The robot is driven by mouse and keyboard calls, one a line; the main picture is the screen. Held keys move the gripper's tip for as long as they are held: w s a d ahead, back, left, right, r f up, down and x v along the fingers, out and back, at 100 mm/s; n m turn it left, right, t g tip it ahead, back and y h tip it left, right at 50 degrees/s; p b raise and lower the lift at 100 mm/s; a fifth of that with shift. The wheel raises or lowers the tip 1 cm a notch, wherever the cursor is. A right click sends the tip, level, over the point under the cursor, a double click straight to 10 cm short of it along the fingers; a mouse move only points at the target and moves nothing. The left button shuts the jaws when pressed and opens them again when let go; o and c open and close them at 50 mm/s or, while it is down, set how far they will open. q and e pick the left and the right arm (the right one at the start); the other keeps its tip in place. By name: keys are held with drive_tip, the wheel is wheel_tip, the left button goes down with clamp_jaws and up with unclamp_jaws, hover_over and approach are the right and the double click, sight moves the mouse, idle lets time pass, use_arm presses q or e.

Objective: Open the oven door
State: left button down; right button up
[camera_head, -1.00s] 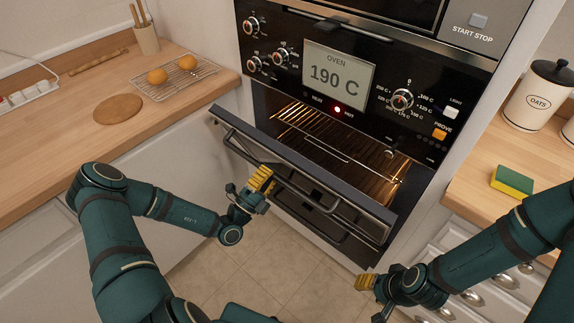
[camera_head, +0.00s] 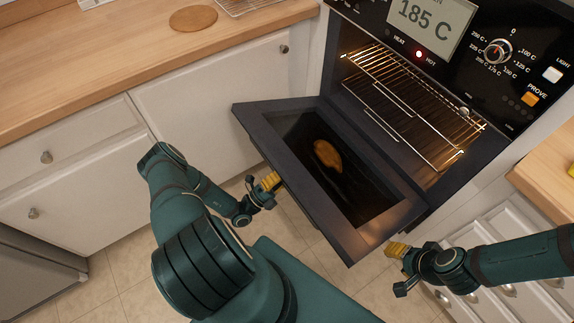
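The oven door (camera_head: 250,122) is hinged down wide, near level, with its inner side and dark glass facing up. Its outer handle is hidden beneath it. The oven cavity (camera_head: 415,105) is lit and open, with wire racks inside. My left gripper (camera_head: 271,181) is at the door's lower left edge, its yellow fingertips partly hidden by the door. Whether it touches or grips the handle cannot be seen. My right gripper (camera_head: 396,249) is just below the door's front right corner, apart from the door, and nothing shows in it. Its finger gap is unclear.
An orange-brown oval shape (camera_head: 327,156) shows in the door glass, perhaps a reflection. White cabinets (camera_head: 210,95) and a wooden counter (camera_head: 110,60) stand left; drawers (camera_head: 500,225) stand right. Tiled floor (camera_head: 310,270) lies below the door. The display (camera_head: 430,22) reads 185 C.

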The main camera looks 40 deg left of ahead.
use_arm(q)
wheel_tip(320, 180, down, 9)
drive_tip(key=s+a+t, duration=0.1)
drive_tip(key=s+t, duration=0.1)
drive_tip(key=shift+f+t+h, duration=0.15)
drive_tip(key=shift+t+h, duration=0.15)
drive_tip(key=shift+h, duration=0.1)
idle(0.5)
drive_tip(key=c, duration=0.9)
unclamp_jaws()
drive_tip(key=shift+w, duration=0.1)
drive_tip(key=shift+d, duration=0.1)
